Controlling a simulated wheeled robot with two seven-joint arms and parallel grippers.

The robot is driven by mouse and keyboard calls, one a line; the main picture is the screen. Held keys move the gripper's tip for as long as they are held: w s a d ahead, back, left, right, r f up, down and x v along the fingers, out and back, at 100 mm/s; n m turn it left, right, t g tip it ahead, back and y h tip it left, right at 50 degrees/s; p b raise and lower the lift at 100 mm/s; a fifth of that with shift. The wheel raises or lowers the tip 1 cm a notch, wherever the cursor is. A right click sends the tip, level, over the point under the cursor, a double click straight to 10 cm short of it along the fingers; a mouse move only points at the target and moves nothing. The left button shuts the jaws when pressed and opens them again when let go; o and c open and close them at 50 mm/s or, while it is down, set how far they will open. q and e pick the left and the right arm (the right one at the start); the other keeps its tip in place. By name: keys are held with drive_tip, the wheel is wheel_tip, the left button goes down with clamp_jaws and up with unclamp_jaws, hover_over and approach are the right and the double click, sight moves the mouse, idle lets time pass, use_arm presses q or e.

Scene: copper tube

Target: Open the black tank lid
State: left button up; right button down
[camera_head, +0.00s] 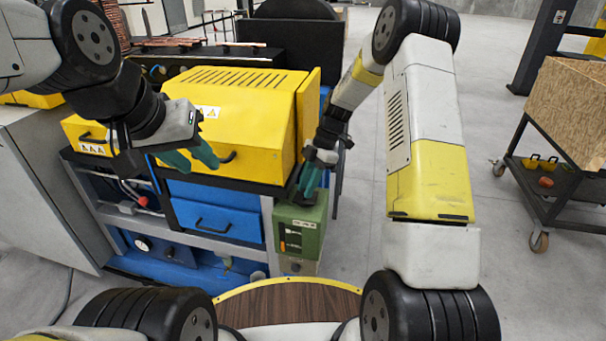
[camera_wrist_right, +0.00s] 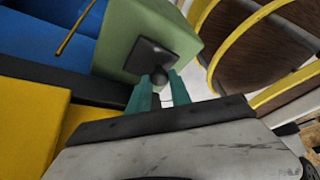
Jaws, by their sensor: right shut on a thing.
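The black tank lid (camera_wrist_right: 147,55) is a square black plate with a round knob, on top of the green tank (camera_wrist_right: 185,30). In the head view the green tank (camera_head: 302,230) stands at the right front corner of the machine. My right gripper (camera_head: 308,188) is over the tank top; in the right wrist view its teal fingers (camera_wrist_right: 160,88) are on either side of the lid's knob and shut on it. The lid appears to lie on the tank; a gap cannot be made out. My left gripper (camera_head: 203,157) is in front of the yellow housing, fingers apart and empty.
The yellow housing (camera_head: 235,110) with a black handle stands behind the grippers, above a blue drawer (camera_head: 215,212). A cart with a wooden box (camera_head: 570,105) is at the right. The floor between the cart and my right arm is clear.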

drive_tip(key=shift+w+d+r+g+y, duration=0.15)
drive_tip(key=shift+w+r+g+y, duration=0.25)
drive_tip(key=shift+g, duration=0.3)
drive_tip(key=shift+w+d+r+g+y, duration=0.1)
drive_tip(key=shift+w+r+g, duration=0.05)
drive_tip(key=shift+w+g, duration=0.45)
drive_tip(key=shift+s, duration=0.1)
drive_tip(key=c, duration=1.2)
unclamp_jaws()
drive_tip(key=shift+v, duration=3.85)
drive_tip(key=shift+c, duration=0.4)
